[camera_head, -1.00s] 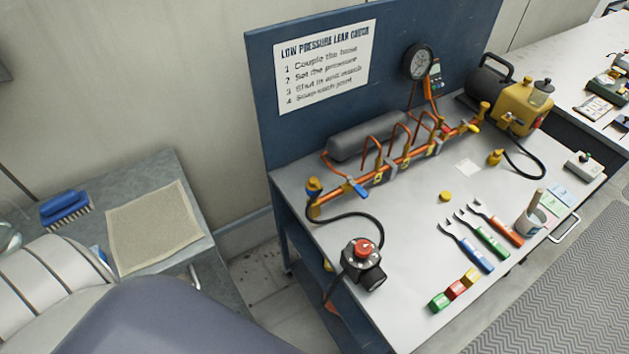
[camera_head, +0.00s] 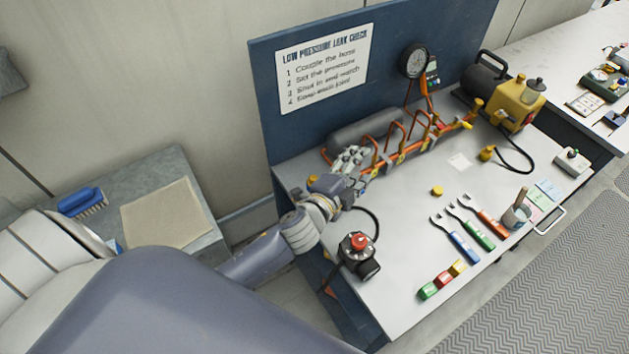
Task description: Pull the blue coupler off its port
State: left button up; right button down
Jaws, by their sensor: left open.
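The blue coupler (camera_head: 326,183) is at the left end of the orange pipe manifold (camera_head: 395,157), by a yellow fitting (camera_head: 311,181). My left gripper (camera_head: 357,174) is open at this end of the manifold, with its fingers spread toward the pipe. The gripper and wrist hide most of the coupler and its port; I cannot tell whether the fingers touch it. A black hose (camera_head: 371,217) curves from behind the gripper to the black unit with a red knob (camera_head: 358,256). My right gripper is not in view.
A grey cylinder (camera_head: 357,134) lies behind the manifold. A gauge (camera_head: 413,61) and yellow pump (camera_head: 513,102) stand at the back right. Blue, green and orange-handled tools (camera_head: 481,235) and coloured blocks (camera_head: 442,280) lie in front. The bench middle is mostly clear.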

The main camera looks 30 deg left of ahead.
pick_arm(q)
jog(key=d+r+m+g+h, duration=0.2)
jog(key=d+r+m+h, duration=0.35)
jog(key=d+m, duration=0.4)
jog(key=d+r+m+g+h, duration=0.2)
jog(key=d+r+m+h, duration=0.4)
jog(key=m, duration=0.7)
jog(key=m+g+y+p, duration=0.2)
jog(key=m+g+y, duration=1.1)
jog(key=m, duration=0.7)
send_over(313, 177)
jog(key=shift+n+t+y, duration=0.25)
jog(key=shift+t, duration=0.45)
notch_tip(313, 177, down, 12)
jog(key=shift+f, duration=0.15)
